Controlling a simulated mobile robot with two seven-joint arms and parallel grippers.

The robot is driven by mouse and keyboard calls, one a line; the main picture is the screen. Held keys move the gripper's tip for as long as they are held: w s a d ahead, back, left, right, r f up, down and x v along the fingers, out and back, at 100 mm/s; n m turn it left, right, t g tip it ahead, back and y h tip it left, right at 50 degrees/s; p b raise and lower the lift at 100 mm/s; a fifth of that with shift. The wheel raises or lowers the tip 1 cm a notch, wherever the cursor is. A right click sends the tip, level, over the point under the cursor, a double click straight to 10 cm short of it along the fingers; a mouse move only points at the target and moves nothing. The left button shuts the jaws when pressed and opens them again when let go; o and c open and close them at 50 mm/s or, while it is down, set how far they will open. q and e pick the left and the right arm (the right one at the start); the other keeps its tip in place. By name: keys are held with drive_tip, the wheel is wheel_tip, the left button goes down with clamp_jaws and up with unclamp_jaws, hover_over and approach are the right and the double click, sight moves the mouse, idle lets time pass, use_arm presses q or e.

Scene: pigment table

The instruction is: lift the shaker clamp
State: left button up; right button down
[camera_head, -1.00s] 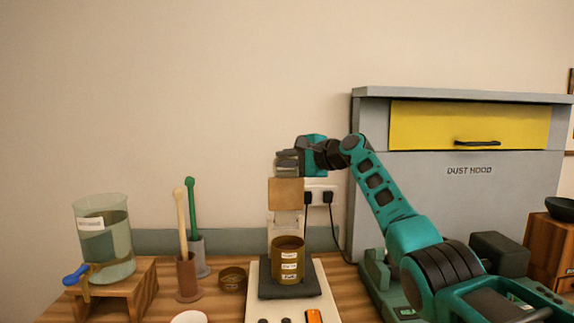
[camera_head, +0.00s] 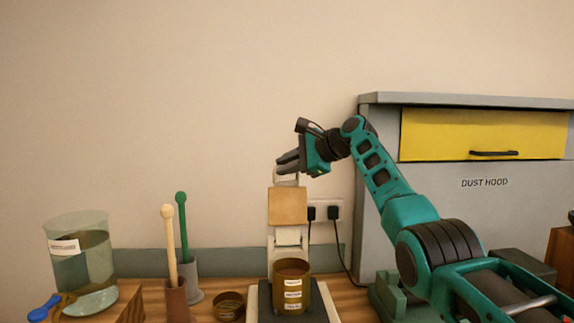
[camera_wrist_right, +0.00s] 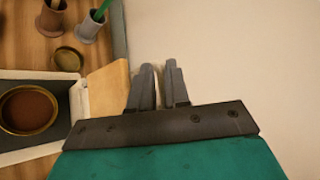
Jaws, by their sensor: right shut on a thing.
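The shaker clamp is a tan block (camera_head: 288,206) with a pale loop handle on top, in the middle of the head view. It stands above and behind an open brown jar (camera_head: 292,286) with pale labels. My right gripper (camera_head: 287,163) is shut on the clamp's handle, its fingers pointing left. In the right wrist view, the gripper's two fingers (camera_wrist_right: 160,88) are close together, with the tan block (camera_wrist_right: 108,92) just left of them. The jar (camera_wrist_right: 28,110) shows there with reddish-brown contents. The fingers partly hide the handle. My left gripper is not in view.
A grey dust hood (camera_head: 480,205) stands at the right. The wall is behind.

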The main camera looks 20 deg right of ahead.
drive_tip(key=shift+a+f, duration=0.15)
drive_tip(key=shift+f, duration=0.8)
drive_tip(key=c, duration=1.1)
unclamp_jaws()
drive_tip(key=shift+c, duration=0.2)
drive_tip(key=shift+s+d+r+b, duration=0.25)
drive_tip(key=shift+s+d+b, duration=0.15)
drive_tip(key=shift+s+d, duration=0.05)
drive_tip(key=r+b+v, duration=0.1)
drive_tip(key=b+v, duration=0.1)
drive_tip(key=v, duration=1)
drive_tip(key=shift+a+r, duration=0.15)
drive_tip(key=shift+w, duration=0.15)
